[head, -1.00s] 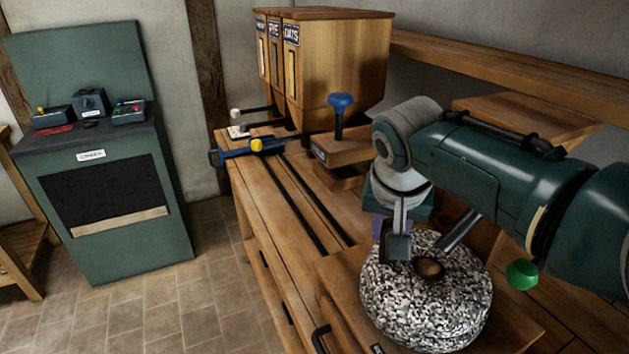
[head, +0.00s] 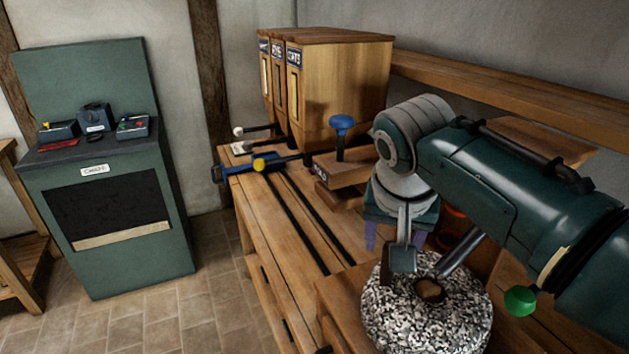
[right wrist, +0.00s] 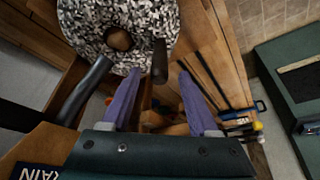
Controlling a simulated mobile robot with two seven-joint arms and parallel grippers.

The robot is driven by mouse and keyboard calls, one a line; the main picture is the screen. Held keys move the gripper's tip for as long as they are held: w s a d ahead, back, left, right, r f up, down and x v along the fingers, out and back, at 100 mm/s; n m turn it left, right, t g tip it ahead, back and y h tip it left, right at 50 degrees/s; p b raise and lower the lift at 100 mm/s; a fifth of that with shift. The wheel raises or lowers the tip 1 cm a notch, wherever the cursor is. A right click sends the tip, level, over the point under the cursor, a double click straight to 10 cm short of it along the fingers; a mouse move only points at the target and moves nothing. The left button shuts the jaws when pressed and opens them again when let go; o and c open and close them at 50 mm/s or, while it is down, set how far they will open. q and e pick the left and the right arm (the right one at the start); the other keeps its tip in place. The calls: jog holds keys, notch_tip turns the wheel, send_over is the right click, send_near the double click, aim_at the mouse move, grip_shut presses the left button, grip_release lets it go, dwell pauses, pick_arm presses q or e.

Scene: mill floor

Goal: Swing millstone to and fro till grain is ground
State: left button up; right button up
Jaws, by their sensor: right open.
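The speckled black-and-white millstone (head: 450,325) lies on the wooden bench, with a brown eye in its middle. A dark upright peg (right wrist: 160,62) stands on the stone near its rim; in the head view it is mostly hidden behind a grey plate on my wrist. My right gripper (right wrist: 161,73) is open, its two purple fingers apart. In the right wrist view the peg shows just beyond and between the fingertips; nothing is gripped. A grey chute (head: 462,254) slants down to the stone near its eye. My left gripper is in neither view. Ground grain cannot be made out.
Wooden bins (head: 340,85) stand at the back of the bench. A blue knob (head: 342,123) rises from a wooden block, left of my right arm. A blue clamp-like piece with a yellow knob (head: 260,165) sits by two dark rails. A green cabinet (head: 110,220) stands across open floor.

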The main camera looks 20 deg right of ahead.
jog(key=v, duration=0.5)
jog(key=shift+s+r, duration=0.2)
jog(key=shift+r, duration=0.2)
jog(key=shift+a, duration=0.1)
